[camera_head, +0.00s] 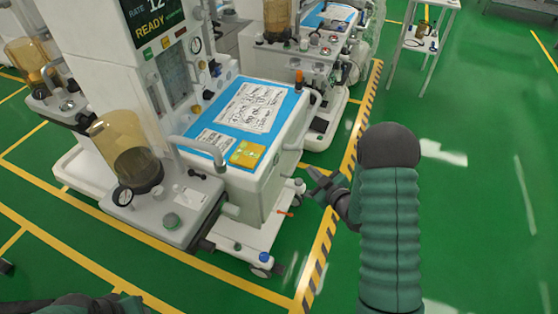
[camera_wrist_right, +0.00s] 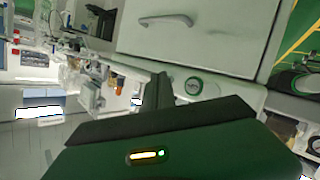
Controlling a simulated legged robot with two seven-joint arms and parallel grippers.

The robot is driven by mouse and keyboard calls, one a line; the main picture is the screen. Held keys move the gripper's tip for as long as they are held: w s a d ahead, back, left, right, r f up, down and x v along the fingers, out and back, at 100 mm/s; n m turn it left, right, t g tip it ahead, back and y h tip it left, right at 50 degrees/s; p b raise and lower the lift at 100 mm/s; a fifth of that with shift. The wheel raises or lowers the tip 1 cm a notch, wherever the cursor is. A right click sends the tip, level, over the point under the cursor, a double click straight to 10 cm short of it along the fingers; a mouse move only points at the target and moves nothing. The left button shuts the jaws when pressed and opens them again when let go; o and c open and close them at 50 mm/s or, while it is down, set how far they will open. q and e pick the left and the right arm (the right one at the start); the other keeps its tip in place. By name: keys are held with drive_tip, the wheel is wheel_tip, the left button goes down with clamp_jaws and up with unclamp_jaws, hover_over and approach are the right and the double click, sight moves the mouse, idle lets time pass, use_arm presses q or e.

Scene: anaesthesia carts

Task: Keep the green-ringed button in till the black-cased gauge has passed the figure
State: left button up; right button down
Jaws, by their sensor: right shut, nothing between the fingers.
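A round button with a green ring (camera_wrist_right: 193,86) shows in the right wrist view on a pale panel below a drawer, just right of my fingertips; I cannot tell if they touch. A grey-green round knob (camera_head: 171,221) sits on the front ledge of the near cart in the head view. A small gauge with a dark case and white face (camera_head: 122,195) stands beside the amber canister; its reading is too small to make out. My right gripper (camera_head: 312,181) is shut and empty, beside the cart's right side. Its dark fingers (camera_wrist_right: 161,82) also show in the wrist view.
The near cart (camera_head: 262,185) has a blue top with papers (camera_head: 252,107) and a yellow pad (camera_head: 246,154). Another dark-rimmed gauge (camera_head: 196,45) is on its column. More carts stand behind, and a white trolley (camera_head: 425,42) farther back. Green floor at right is clear.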

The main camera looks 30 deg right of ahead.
sight(277, 160)
drive_tip(key=w+a, duration=0.5)
drive_tip(key=w, duration=0.1)
drive_tip(key=shift+a, duration=0.35)
drive_tip(key=shift+d, duration=0.25)
drive_tip(key=shift+a, duration=0.15)
idle(0.3)
idle(1.0)
drive_tip(key=shift+w+a+r+b, duration=0.15)
drive_tip(key=shift+w+a+b, duration=0.15)
